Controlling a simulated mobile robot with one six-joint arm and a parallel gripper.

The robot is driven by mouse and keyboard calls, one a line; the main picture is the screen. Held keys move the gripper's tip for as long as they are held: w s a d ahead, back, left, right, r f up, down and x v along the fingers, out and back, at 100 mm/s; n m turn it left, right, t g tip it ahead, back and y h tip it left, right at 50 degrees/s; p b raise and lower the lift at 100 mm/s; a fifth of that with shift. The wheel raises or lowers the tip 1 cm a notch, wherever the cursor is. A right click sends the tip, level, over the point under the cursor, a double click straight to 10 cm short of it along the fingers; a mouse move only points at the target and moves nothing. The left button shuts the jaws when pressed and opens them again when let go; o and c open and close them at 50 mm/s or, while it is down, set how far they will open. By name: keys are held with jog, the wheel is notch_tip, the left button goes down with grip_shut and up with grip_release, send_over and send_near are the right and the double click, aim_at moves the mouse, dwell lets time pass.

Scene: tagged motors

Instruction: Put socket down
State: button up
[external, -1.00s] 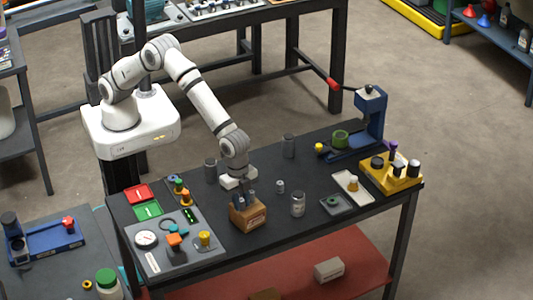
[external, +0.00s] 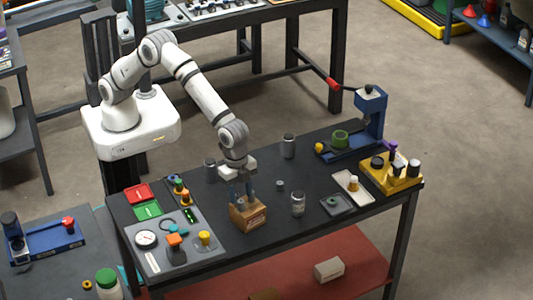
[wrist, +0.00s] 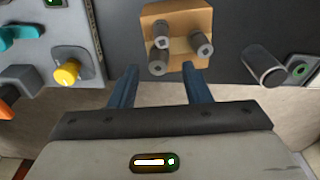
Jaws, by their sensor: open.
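A wooden block (external: 249,218) stands on the dark workbench with grey metal sockets in its top. In the wrist view the block (wrist: 178,18) shows three sockets: one upper left (wrist: 161,31), one right (wrist: 201,44) and one nearest my gripper (wrist: 157,66). I cannot tell which one the task means. My gripper (external: 242,197) is just above the block, pointing down. In the wrist view its two blue fingers (wrist: 160,72) are apart, with nothing held between them. The lower parts of the sockets are hidden in the block.
A grey panel (external: 160,262) with knobs and a gauge lies left of the block. A metal cylinder (external: 298,204) and a small grey piece (external: 280,186) stand to the right. Farther right are a blue press (external: 370,118) and a yellow holder (external: 375,178).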

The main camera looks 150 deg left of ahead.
notch_tip(320, 180, up, 9)
jog(key=s, duration=0.1)
jog(key=shift+b, duration=0.35)
jog(key=s+d+r, duration=0.5)
jog(key=s+d, duration=0.2)
jog(key=s, duration=0.2)
jog(key=s+d+r, duration=0.4)
jog(key=s+d, duration=0.3)
jog(key=s, duration=0.1)
jog(key=s+d+f, duration=0.1)
jog(key=s+d, duration=0.2)
jog(key=s, duration=0.7)
jog(key=s+d+f+m+t, duration=0.1)
jog(key=s+d+f, duration=0.1)
jog(key=s, duration=0.8)
jog(key=shift+d+f+m+t, duration=0.3)
jog(key=shift+d, duration=0.55)
jog(key=shift+o, duration=0.6)
